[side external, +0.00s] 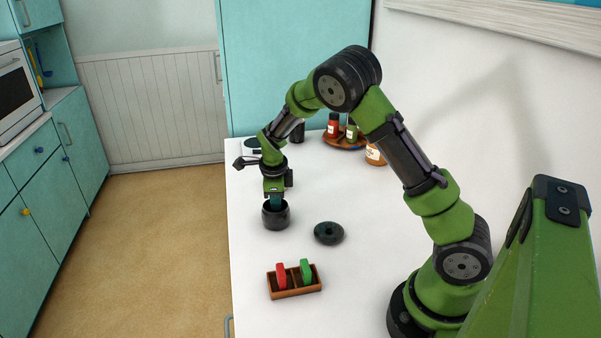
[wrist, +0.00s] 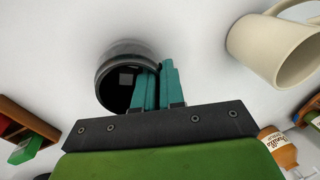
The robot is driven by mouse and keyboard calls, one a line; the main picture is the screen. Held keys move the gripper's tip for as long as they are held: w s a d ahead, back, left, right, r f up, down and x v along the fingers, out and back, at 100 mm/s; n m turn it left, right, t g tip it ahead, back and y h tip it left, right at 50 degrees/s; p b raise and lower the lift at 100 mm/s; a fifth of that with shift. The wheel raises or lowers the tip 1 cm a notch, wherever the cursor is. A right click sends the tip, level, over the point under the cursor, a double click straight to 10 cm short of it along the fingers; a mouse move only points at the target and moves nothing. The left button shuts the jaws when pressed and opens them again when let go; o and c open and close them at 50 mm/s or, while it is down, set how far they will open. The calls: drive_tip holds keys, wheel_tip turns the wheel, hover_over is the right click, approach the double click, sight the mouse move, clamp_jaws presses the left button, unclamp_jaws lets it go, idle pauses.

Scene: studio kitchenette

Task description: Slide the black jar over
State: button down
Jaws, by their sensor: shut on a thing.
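The black jar (side external: 276,215) stands upright on the white counter near its left edge, open at the top. In the wrist view the jar (wrist: 118,62) shows its dark hollow inside. My gripper (side external: 274,204) points down at the jar's rim. In the wrist view my gripper's teal fingers (wrist: 158,82) are shut on the jar's right wall, one finger on the inner side and one on the outer side. The fingertips are partly hidden in the side view.
A dark round lid-like disc (side external: 328,233) lies right of the jar. A wooden holder (side external: 296,293) with red and green pieces sits nearer the camera. Bottles stand on a round tray (side external: 345,145) at the back. A cream mug (wrist: 270,45) shows in the wrist view.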

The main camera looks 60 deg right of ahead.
drive_tip(key=shift+s+a, duration=3.75)
drive_tip(key=shift+s, duration=0.15)
drive_tip(key=c, duration=1.1)
unclamp_jaws()
drive_tip(key=shift+c, duration=0.2)
wheel_tip(320, 180, up, 17)
drive_tip(key=s+a, duration=0.1)
drive_tip(key=a, duration=0.1)
drive_tip(key=shift+s+a+f, duration=0.2)
drive_tip(key=shift+s+a, duration=0.15)
drive_tip(key=shift+s, duration=0.05)
